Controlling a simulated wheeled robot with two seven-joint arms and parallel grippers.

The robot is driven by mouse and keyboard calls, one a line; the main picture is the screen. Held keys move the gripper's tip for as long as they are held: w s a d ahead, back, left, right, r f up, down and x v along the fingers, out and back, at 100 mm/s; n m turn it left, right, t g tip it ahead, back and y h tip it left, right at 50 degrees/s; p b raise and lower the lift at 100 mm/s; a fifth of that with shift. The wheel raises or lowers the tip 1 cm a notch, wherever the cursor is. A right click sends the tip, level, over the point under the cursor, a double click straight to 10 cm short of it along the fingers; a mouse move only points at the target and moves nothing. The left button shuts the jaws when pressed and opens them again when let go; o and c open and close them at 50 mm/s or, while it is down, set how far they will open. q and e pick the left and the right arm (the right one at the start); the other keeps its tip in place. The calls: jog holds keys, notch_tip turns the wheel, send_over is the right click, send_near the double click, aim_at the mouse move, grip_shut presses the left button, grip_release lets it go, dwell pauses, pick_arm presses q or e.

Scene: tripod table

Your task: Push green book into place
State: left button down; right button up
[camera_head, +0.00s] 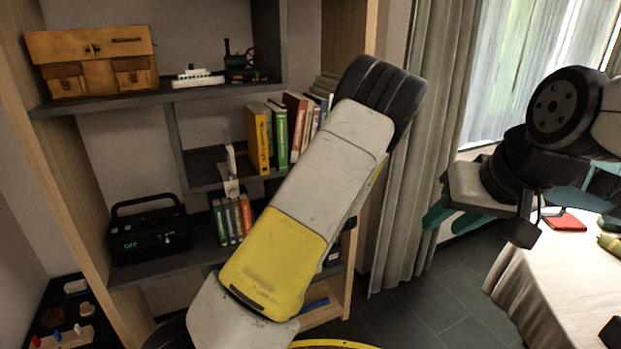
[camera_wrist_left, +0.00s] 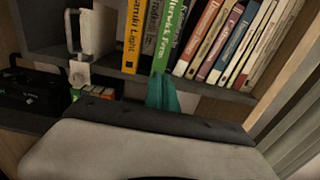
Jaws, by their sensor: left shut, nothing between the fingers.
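The green book (camera_head: 279,138) stands upright on the middle shelf, between a yellow book (camera_head: 259,138) and a red one. In the left wrist view the green book (camera_wrist_left: 169,38) shows its spine, with its lower edge about level with the yellow book's. My left gripper (camera_wrist_left: 163,88) is shut and empty, its teal fingers right at the lower end of the green spine. I cannot tell whether they touch. In the head view my left arm hides that gripper. My right gripper (camera_head: 442,222) is far to the right, its teal fingers apart and empty.
A white bookend-like object (camera_head: 231,170) stands left of the books. More books (camera_wrist_left: 225,40) stand to the right. A grey curtain (camera_head: 415,130) and a covered table (camera_head: 545,285) are at right.

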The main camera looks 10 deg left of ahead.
aim_at(283, 161)
pick_arm(q)
jog(key=x, duration=0.8)
jog(key=shift+w+a, duration=0.15)
jog(key=shift+a, duration=0.05)
jog(key=x, duration=0.5)
